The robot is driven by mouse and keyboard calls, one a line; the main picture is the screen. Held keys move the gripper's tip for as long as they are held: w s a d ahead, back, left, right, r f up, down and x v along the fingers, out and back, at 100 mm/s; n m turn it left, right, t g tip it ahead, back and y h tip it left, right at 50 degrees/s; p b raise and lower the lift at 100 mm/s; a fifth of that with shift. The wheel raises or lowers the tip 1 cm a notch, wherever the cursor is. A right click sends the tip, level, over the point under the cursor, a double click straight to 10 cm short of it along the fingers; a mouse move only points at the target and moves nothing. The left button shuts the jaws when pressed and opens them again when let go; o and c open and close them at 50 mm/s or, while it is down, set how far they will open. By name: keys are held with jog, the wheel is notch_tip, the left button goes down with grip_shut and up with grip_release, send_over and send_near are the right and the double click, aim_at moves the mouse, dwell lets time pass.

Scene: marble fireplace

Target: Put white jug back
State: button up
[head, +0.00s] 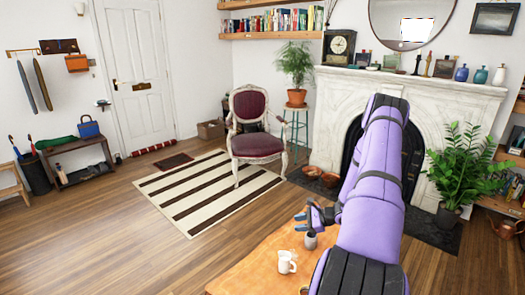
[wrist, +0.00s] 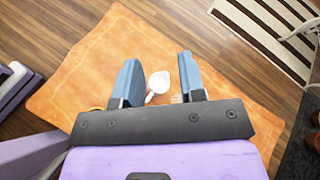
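A white jug (head: 287,262) with a handle stands upright on the orange-brown wooden table (head: 245,275). It also shows in the wrist view (wrist: 159,81), framed between my fingers, with its handle toward the lower left. My gripper (head: 299,221) is above the table, above the jug in the head picture. Its two blue fingers are spread wide in the wrist view (wrist: 158,62), with nothing held between them. A white vase-like vessel (head: 499,75) stands at the right end of the mantel (head: 420,82).
A red-seated chair (head: 256,140) stands on the striped rug (head: 205,190). A leafy plant (head: 465,170) is right of the fireplace.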

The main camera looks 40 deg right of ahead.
jog(key=w+a+r+n+g+y, duration=0.1)
jog(key=w+a+r+n+g, duration=0.25)
jog(key=r, duration=0.55)
jog(key=w+a+r+n+g+y, duration=0.1)
jog(key=w+a+r+n, duration=0.1)
jog(key=a+r+n, duration=0.5)
jog(key=s+a+r+n+g+h, duration=0.1)
jog(key=a+r+n+g, duration=0.1)
jog(key=a+r, duration=0.55)
jog(key=s+a+r+n+g+h, duration=0.15)
jog(key=a+r, duration=0.35)
jog(key=r, duration=0.6)
jog(key=s+a+r+n+h, duration=0.3)
jog(key=s+a+r+n, duration=0.35)
jog(key=a+r, duration=0.25)
jog(key=s+a+r+n+t+h, duration=0.1)
jog(key=s+a+r+n, duration=0.1)
jog(key=s, duration=0.5)
jog(key=s+a+r+n+t+h, duration=0.1)
jog(key=s+a+r+n+h, duration=0.1)
jog(key=s, duration=0.5)
notch_tip(320, 180, up, 2)
jog(key=shift+s+a+r+n+t, duration=0.15)
jog(key=shift+s+a+n+t, duration=0.1)
jog(key=shift+a+n+t, duration=0.15)
